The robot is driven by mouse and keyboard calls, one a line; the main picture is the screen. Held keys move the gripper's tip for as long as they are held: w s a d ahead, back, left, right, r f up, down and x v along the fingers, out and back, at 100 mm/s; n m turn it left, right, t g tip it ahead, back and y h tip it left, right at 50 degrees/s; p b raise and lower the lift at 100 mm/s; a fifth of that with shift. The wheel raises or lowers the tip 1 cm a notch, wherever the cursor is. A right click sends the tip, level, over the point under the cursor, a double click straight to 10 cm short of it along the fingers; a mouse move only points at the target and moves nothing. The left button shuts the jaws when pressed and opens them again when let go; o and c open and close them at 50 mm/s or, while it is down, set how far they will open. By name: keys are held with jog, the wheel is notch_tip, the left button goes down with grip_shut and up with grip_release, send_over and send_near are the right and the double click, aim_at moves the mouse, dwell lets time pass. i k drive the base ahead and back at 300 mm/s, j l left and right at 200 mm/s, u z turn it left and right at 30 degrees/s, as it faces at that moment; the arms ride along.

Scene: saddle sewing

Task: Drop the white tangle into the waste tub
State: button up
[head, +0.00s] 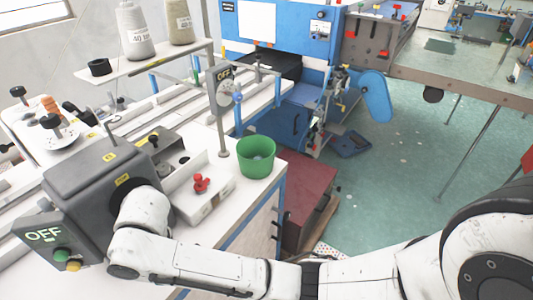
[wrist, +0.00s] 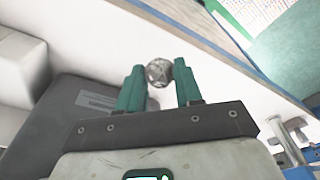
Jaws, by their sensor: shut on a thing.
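My gripper (wrist: 159,68) has two green fingers and is shut on the white tangle (wrist: 159,73), a small greyish-white ball between the fingertips in the wrist view. The tangle and the fingers do not show in the head view, where my arm and the sewing machine's dark head hide that spot. A green tub (head: 256,167), the only tub I see, stands upright on the white table near its right edge in the head view. It is to the right of my wrist and apart from it. The tub does not show in the wrist view.
The dark machine head (head: 85,185) stands close to my wrist. A white box with a red knob (head: 201,184) sits between my arm and the tub. A grey post with an OFF dial (head: 224,90) rises just left of the tub. Thread cones (head: 135,30) stand on a rack behind.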

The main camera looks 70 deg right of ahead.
aim_at(257, 174)
jog(key=z, duration=0.6)
jog(key=i+j+z, duration=0.1)
jog(key=j+z, duration=0.6)
jog(key=j, duration=0.15)
